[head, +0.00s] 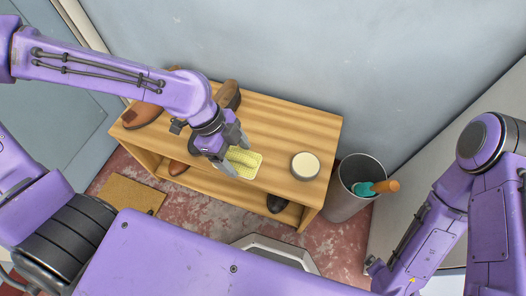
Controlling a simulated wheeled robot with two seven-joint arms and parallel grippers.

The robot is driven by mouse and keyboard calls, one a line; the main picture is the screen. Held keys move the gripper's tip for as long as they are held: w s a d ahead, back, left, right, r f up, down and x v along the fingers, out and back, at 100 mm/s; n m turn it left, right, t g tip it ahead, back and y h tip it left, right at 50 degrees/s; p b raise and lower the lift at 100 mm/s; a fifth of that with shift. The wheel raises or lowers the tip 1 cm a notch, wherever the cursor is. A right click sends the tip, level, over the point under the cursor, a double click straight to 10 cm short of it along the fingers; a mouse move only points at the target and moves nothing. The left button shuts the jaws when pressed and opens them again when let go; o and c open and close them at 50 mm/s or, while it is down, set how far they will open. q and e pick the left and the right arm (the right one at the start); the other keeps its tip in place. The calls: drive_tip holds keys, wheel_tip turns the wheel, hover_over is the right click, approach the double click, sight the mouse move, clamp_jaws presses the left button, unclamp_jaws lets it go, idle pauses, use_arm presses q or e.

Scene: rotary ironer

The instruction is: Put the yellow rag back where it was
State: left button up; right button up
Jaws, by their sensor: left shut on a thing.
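The yellow rag (247,160) is a small, pale yellow, textured cloth at the front edge of the wooden shelf's top (285,130). My left gripper (234,158) reaches down from the upper left and is shut on the rag. The gripper covers the rag's left part. I cannot tell whether the rag touches the wood or is held just above it. My right arm shows at the right side, but its gripper is not in view.
A round tin with a cream top (305,165) stands right of the rag. Brown shoes (141,115) are at the shelf's left, with dark shoes below. A grey bin (349,190) holds a teal item with an orange handle (385,186). A mat (131,194) lies on the floor.

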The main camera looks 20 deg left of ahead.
use_arm(q)
drive_tip(key=w+f+b, duration=0.1)
drive_tip(key=w+f, duration=0.2)
drive_tip(key=w, duration=0.1)
drive_tip(key=w+d+f+b, duration=0.1)
drive_tip(key=w+f, duration=0.2)
drive_tip(key=w, duration=0.1)
drive_tip(key=w+d+f+b, duration=0.1)
drive_tip(key=w+f+b, duration=0.1)
drive_tip(key=w+f, duration=0.1)
drive_tip(key=shift+w+d, duration=0.2)
drive_tip(key=shift+w, duration=0.2)
drive_tip(key=f+b, duration=0.1)
drive_tip(key=f, duration=0.2)
drive_tip(key=shift+w+f+b, duration=0.2)
drive_tip(key=shift+f+b, duration=0.15)
drive_tip(key=shift+r, duration=0.15)
use_arm(e)
wheel_tip(320, 180, down, 7)
drive_tip(key=shift+f, duration=0.2)
use_arm(q)
drive_tip(key=o, duration=0.9)
drive_tip(key=shift+o, duration=0.2)
